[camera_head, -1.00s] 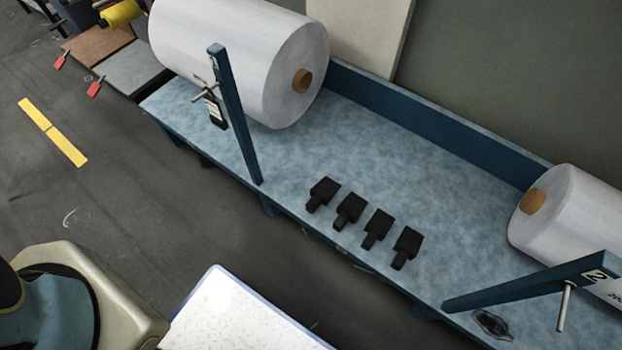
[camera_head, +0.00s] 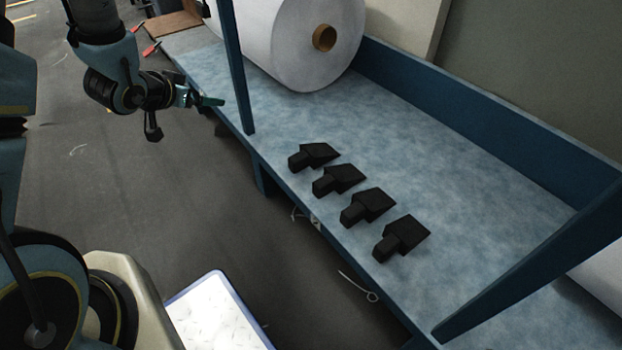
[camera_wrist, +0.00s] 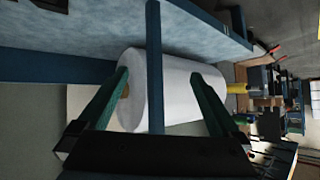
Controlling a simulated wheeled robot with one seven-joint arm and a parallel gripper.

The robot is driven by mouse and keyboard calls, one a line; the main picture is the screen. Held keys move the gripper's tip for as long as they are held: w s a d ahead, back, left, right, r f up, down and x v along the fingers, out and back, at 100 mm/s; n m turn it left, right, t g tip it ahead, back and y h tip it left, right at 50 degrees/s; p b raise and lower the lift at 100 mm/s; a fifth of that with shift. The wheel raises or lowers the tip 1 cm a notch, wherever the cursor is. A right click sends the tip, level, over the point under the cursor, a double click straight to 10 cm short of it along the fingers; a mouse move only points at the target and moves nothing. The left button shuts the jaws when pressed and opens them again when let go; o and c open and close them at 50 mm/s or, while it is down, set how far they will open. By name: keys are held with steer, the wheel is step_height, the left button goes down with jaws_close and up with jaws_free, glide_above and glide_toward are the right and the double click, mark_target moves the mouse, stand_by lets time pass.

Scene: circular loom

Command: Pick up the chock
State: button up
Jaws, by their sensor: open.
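Several black wedge-shaped chocks with short handles lie in a row on the blue bench top in the head view. The nearest chock (camera_head: 402,238) is at the lower right of the row. Behind it are a second (camera_head: 368,206), a third (camera_head: 339,179) and the farthest (camera_head: 314,156). Their handles point toward the bench's front edge. My gripper (camera_head: 211,101) is at the upper left, left of the blue post and well apart from the chocks. In the wrist view my gripper (camera_wrist: 160,82) has its green fingers wide apart, with no chock between or near them.
The blue bench (camera_head: 470,190) has a raised back wall. A large white roll (camera_head: 285,45) stands at its far end, and a second roll (camera_head: 603,275) is at the right. A blue post (camera_head: 233,70) and a slanted blue bar (camera_head: 530,262) flank the chocks. Bench top behind the chocks is clear.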

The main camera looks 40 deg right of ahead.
mark_target(298, 157)
steer(key=s+d+f+m+g+h+b, duration=0.1)
steer(key=s+d+f+m+g+b, duration=0.1)
steer(key=s+d+f+b, duration=0.1)
steer(key=s+d+f+m+g+h+b, duration=0.2)
steer(key=s+d+f+b, duration=0.2)
steer(key=f, duration=0.4)
steer(key=s+d+f+m+g+h+b, duration=0.1)
steer(key=s+d+f+m+g+b, duration=0.1)
steer(key=s+d+f+b, duration=0.2)
steer(key=shift+s+f+h+b, duration=0.4)
steer(key=shift+s+f+b, duration=0.55)
steer(key=shift+s, duration=0.3)
steer(key=shift+g, duration=0.4)
steer(key=b+x, duration=0.2)
steer(key=x, duration=0.3)
steer(key=shift+s+d+f, duration=0.1)
steer(key=shift+s+d, duration=0.1)
steer(key=b+x, duration=0.3)
steer(key=x, duration=0.2)
steer(key=shift+w+d, duration=0.1)
steer(key=shift+d+b, duration=0.2)
steer(key=shift+b, duration=0.1)
steer(key=shift+c, duration=0.2)
steer(key=c, duration=1.5)
